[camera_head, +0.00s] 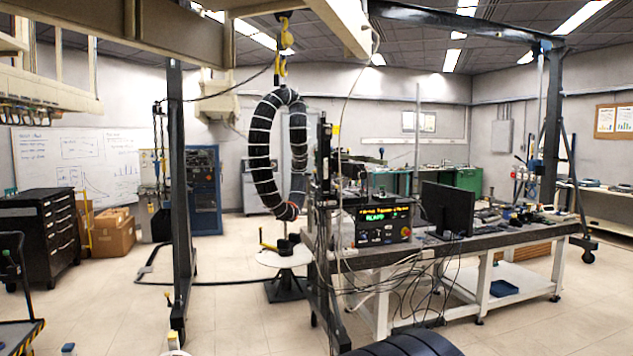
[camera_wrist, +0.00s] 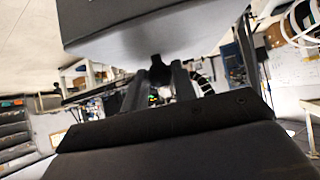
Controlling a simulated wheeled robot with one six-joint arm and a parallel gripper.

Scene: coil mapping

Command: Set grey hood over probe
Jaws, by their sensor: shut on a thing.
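In the wrist view a large dark grey box-like body, which I take for the grey hood (camera_wrist: 140,22), fills the upper middle. A black knob-like part (camera_wrist: 157,66) meets it at its lower edge. My gripper (camera_wrist: 162,76) has its two dark fingers close on either side of that part, so it is shut on the hood. The hood's far side is hidden. I cannot pick out the probe with certainty. In the head view a small black upright piece (camera_head: 284,247) stands on a white round table, but I cannot tell whether it is the probe. Neither my gripper nor the hood can be made out there.
A large banded coil (camera_head: 262,150) hangs from a yellow hook above the white round table (camera_head: 270,260). A dark upright post (camera_head: 179,190) stands to its left. The bench (camera_head: 470,240) at right carries a monitor, a lit control box (camera_head: 383,226) and cables.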

